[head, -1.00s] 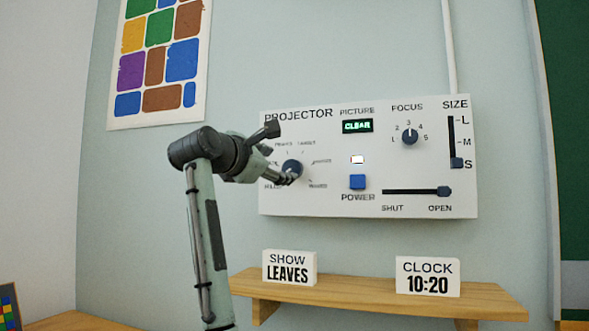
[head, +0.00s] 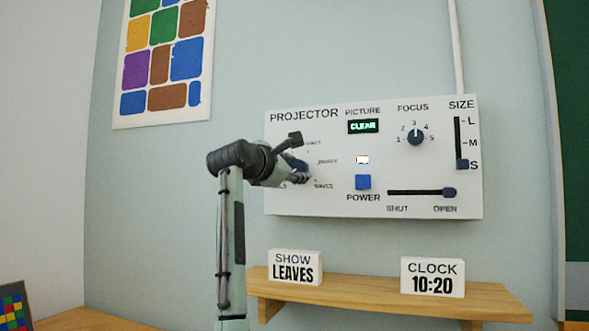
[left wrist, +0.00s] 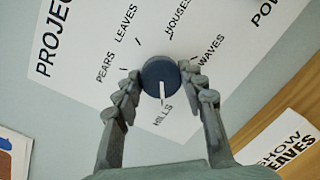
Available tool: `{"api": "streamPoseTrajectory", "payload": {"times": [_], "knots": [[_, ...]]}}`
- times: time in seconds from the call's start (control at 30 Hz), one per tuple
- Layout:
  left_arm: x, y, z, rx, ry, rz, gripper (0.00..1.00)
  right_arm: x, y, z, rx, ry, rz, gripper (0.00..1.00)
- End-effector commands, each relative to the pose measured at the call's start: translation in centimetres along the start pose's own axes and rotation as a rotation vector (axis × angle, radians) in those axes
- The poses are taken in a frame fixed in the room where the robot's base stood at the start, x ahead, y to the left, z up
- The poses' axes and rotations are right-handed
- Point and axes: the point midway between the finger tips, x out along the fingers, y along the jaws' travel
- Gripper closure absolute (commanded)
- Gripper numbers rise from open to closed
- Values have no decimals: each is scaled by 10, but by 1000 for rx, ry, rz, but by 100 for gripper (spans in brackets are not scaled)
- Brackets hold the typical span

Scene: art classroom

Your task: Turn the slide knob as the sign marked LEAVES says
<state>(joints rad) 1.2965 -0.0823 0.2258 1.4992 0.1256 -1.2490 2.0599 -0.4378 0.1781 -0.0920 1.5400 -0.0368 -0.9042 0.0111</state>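The slide knob is a round dark blue knob (left wrist: 160,76) with a white pointer line, at the left of the projector panel (head: 350,210). In the left wrist view the line points at HILLS. LEAVES is printed between PEARS and HOUSES, on the far side of the knob. My left gripper (left wrist: 160,73) is open, with one fingertip on each side of the knob, very close; I cannot tell whether they touch it. In the head view the gripper (head: 302,160) hides part of the knob and some labels. The sign SHOW LEAVES (head: 295,267) stands on the shelf below. My right gripper is not in view.
A wooden shelf (head: 370,291) sits below the panel and holds a CLOCK 10:20 sign (head: 432,277). Right of the slide knob are a blue power button (head: 363,182), a focus knob (head: 415,137), a size slider (head: 462,164) and a shut/open slider (head: 449,192).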

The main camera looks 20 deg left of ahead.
Motion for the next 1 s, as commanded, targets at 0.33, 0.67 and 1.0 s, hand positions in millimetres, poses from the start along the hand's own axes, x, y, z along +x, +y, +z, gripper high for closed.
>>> {"api": "streamPoseTrajectory", "payload": {"times": [0.33,0.67,1.0], "knots": [[0,0,0,5,1,-2,89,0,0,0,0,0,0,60],[0,0,0,124,10,-12,89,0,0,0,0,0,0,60],[0,-1,0,420,32,-35,89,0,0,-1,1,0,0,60]]}}
